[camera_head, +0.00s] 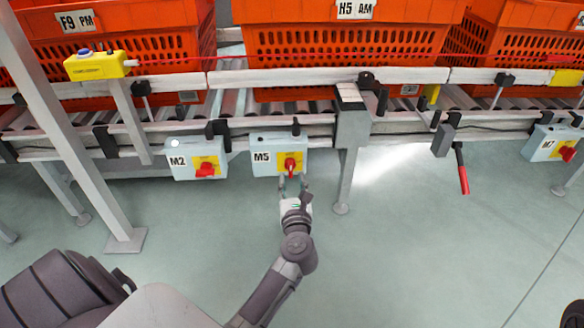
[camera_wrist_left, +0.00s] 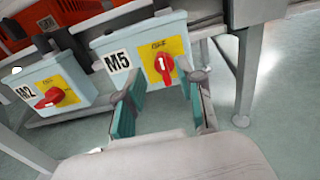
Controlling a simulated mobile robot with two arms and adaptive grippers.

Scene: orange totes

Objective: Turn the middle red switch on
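The middle switch box, marked M5 (camera_head: 265,169), hangs under the conveyor rail. Its red switch (camera_head: 291,165) sits on a yellow plate, with its handle standing upright. In the left wrist view the red switch (camera_wrist_left: 164,67) also stands upright, below lettering too blurred to read surely. My left gripper (camera_head: 292,184) is just below and in front of this switch. In the left wrist view its two teal-padded fingers (camera_wrist_left: 163,100) are spread apart, with nothing between the pads and the switch just beyond them. My right gripper is not in view.
Box M2 (camera_head: 182,173) hangs close to the left, its red switch turned sideways. Box M7 (camera_head: 544,146) is at far right. A conveyor leg (camera_head: 345,180) stands just right of M5. Orange totes (camera_head: 340,45) sit above. The floor below is clear.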

